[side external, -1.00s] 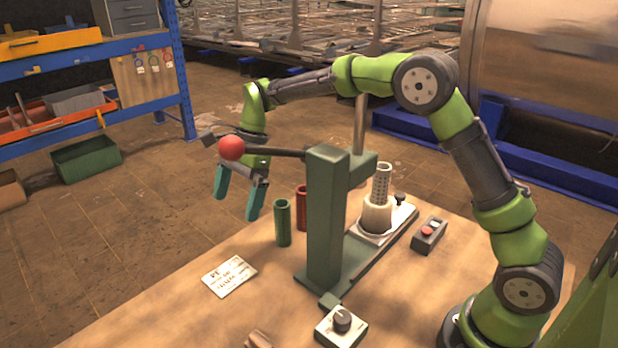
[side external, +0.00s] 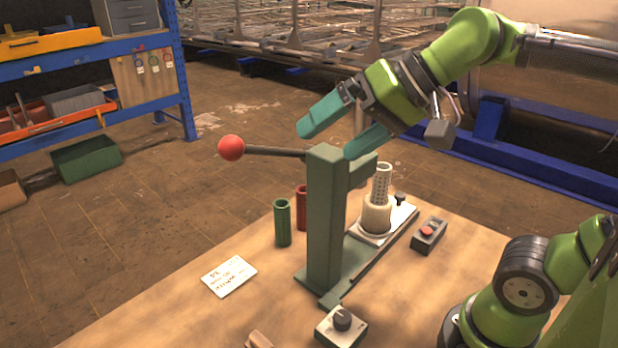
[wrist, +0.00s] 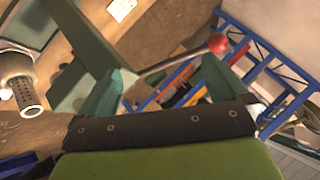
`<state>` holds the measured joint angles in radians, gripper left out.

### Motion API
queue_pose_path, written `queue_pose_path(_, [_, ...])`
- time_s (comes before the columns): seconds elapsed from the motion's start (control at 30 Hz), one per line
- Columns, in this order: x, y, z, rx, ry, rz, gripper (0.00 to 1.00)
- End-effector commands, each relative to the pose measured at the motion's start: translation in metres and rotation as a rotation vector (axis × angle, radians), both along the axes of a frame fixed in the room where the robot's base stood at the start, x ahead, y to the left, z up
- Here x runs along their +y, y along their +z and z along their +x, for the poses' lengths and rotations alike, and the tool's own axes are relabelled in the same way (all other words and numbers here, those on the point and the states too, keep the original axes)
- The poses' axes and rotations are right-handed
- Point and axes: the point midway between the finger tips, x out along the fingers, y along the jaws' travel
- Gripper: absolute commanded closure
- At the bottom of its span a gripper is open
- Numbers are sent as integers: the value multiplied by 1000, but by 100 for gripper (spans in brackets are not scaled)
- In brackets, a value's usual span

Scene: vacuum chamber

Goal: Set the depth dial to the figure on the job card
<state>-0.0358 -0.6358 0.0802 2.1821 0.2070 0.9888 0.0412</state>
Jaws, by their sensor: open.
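The depth dial (side external: 342,319) is a dark round knob on a pale square plate at the table's front edge. Its setting is too small to read. The job card (side external: 229,276) is white with dark writing and lies flat on the table, left of the green press (side external: 328,215). Its figure is not legible; the card also shows at the top of the wrist view (wrist: 121,8). My gripper (side external: 340,133) is open and empty. It is raised beside the top of the press, well above the dial and card, with its teal fingers pointing left.
The press lever ends in a red ball (side external: 231,148). A green tube (side external: 283,222) and a red tube (side external: 301,207) stand left of the press. A perforated cylinder (side external: 381,184) stands behind it, near a red-button box (side external: 429,235). Bare table lies around the card.

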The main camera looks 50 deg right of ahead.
Motion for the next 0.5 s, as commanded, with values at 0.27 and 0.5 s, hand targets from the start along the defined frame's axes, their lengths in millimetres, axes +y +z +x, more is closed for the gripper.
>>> queue_pose_path(0.27, [-63,-94,-33,87,-58,-204,0])
queue_pose_path(0.5, [-72,-102,-38,100,-61,-238,18])
